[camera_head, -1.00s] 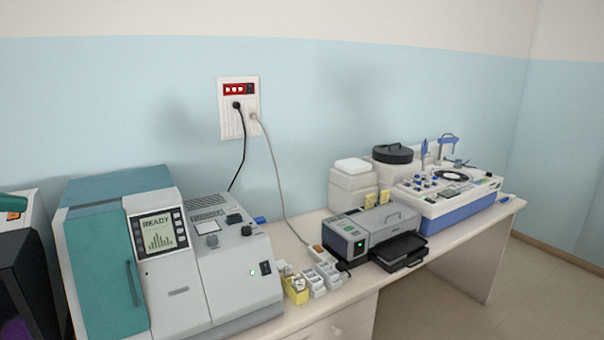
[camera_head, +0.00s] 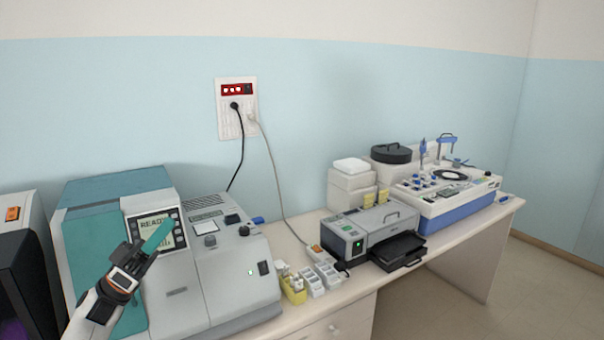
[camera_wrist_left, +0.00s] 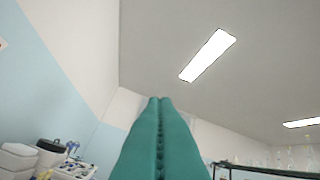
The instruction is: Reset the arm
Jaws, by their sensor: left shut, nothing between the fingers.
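My left gripper (camera_head: 158,236) comes in from the lower left in the head view, with teal fingers pointing up and to the right. It is in front of the teal and grey machine with the READY screen (camera_head: 178,294) and covers part of that screen. The fingers are closed together with nothing between them. In the left wrist view the shut teal fingers (camera_wrist_left: 160,104) point up toward the ceiling and a ceiling light. My right gripper is not in view.
A printer-like device (camera_head: 345,238) stands mid-table, with small white trays and a yellow box (camera_head: 294,291) to its left. A blue and white instrument (camera_head: 450,205) and white boxes (camera_head: 350,190) stand at the right. A dark machine (camera_head: 22,262) is at the left edge.

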